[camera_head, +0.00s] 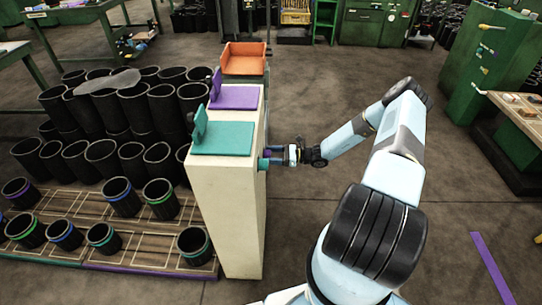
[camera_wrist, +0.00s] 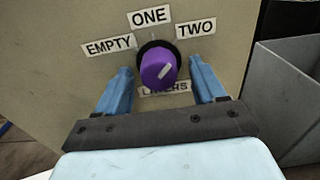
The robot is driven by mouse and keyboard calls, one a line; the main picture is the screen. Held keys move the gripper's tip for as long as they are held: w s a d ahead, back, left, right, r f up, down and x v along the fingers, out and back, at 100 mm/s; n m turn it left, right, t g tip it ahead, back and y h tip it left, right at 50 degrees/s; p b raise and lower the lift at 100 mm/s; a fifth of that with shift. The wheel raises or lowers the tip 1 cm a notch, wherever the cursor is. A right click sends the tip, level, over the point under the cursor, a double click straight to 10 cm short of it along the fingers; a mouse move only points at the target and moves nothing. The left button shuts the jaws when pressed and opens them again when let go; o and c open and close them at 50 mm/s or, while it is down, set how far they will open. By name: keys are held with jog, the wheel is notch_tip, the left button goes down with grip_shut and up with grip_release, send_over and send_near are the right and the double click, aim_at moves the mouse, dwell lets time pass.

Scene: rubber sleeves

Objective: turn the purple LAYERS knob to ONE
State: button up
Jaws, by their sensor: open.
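The purple LAYERS knob (camera_wrist: 157,68) sits on the beige panel in the wrist view, with a black collar behind it. Its white pointer line slants up to the right, towards the TWO label (camera_wrist: 196,28) rather than the ONE label (camera_wrist: 149,16) above. The EMPTY label (camera_wrist: 109,46) is at upper left; the LAYERS label is partly hidden by the knob. My gripper (camera_wrist: 160,64) is open, its blue fingers left and right of the knob with gaps showing. In the head view my gripper (camera_head: 284,155) is at the right side of the beige cabinet (camera_head: 228,215).
A teal knob (camera_head: 263,164) sticks out of the cabinet just nearer than my gripper. Black sleeves (camera_head: 100,155) stand left. A grey bin (camera_wrist: 295,95) is at right in the wrist view. The floor right of the cabinet is open.

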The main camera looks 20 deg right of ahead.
jog(key=shift+a, duration=0.15)
jog(key=c, duration=1.1)
